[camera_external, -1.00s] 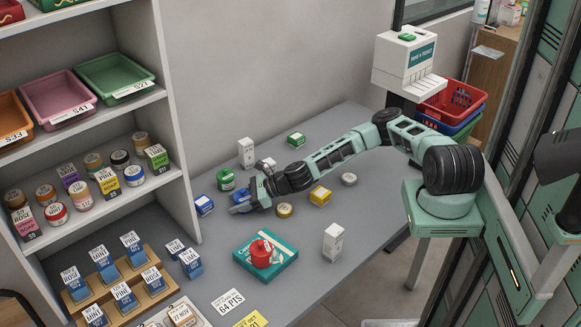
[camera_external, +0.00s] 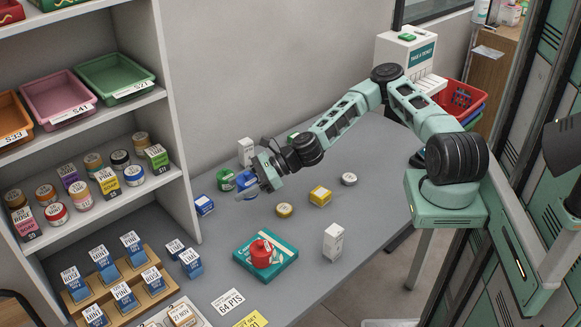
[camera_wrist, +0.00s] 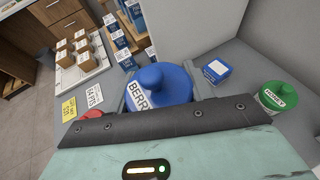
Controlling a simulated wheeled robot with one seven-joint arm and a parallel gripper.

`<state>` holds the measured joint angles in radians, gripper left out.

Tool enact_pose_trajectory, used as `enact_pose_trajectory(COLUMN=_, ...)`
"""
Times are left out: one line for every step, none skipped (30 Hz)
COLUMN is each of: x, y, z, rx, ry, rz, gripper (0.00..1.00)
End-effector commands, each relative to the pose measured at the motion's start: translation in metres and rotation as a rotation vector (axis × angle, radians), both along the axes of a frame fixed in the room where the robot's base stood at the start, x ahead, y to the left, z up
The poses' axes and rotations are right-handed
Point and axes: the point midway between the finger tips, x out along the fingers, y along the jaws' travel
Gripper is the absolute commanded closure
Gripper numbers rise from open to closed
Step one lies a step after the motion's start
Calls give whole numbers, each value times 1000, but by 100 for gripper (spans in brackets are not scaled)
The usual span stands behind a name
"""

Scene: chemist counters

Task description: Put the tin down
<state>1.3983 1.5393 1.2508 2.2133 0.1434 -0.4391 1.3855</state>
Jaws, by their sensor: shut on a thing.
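A blue tin (camera_wrist: 160,88) with a knobbed lid and a white label starting "BERR" is between my fingers in the wrist view. In the external view the same blue tin (camera_external: 245,184) shows at the end of my arm. My gripper (camera_external: 256,180) is shut on it and seems to hold it above the grey counter (camera_external: 300,245); the exact gap is hard to tell. The rest of the label is hidden by my gripper in the wrist view.
A green tin labelled "HONEY" (camera_wrist: 278,97) and a blue box (camera_wrist: 217,70) are close by. A red tin (camera_external: 261,254) stands on a teal box (camera_external: 284,266).

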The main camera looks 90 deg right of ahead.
Motion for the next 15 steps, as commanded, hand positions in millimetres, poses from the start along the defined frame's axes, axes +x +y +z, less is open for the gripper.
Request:
enact_pose_trajectory(x=-12, y=21, z=20, rx=-2, ry=0, rz=59, gripper=74)
enact_pose_trajectory(x=-18, y=32, z=25, rx=-2, ry=1, rz=89, gripper=74)
enact_pose_trajectory(x=-27, y=45, z=31, rx=-3, ry=1, rz=130, gripper=74)
enact_pose_trajectory(x=-34, y=55, z=35, rx=0, ry=4, rz=159, gripper=74)
enact_pose_trajectory(x=-41, y=63, z=38, rx=-1, ry=4, rz=186, gripper=74)
enact_pose_trajectory(x=-49, y=73, z=42, rx=1, ry=6, rz=217, gripper=74)
enact_pose_trajectory(x=-55, y=80, z=45, rx=1, ry=8, rz=239, gripper=74)
enact_pose_trajectory(x=-60, y=86, z=47, rx=2, ry=10, rz=260, gripper=74)
enact_pose_trajectory(x=-67, y=93, z=50, rx=4, ry=13, rz=283, gripper=74)
enact_pose_trajectory(x=-71, y=98, z=51, rx=6, ry=15, rz=297, gripper=74)
enact_pose_trajectory(x=-74, y=101, z=53, rx=5, ry=15, rz=309, gripper=74)
enact_pose_trajectory(x=-78, y=105, z=53, rx=6, ry=16, rz=322, gripper=74)
enact_pose_trajectory(x=-80, y=107, z=52, rx=8, ry=18, rz=329, gripper=74)
enact_pose_trajectory(x=-81, y=108, z=50, rx=9, ry=20, rz=334, gripper=74)
enact_pose_trajectory(x=-83, y=109, z=45, rx=11, ry=21, rz=338, gripper=74)
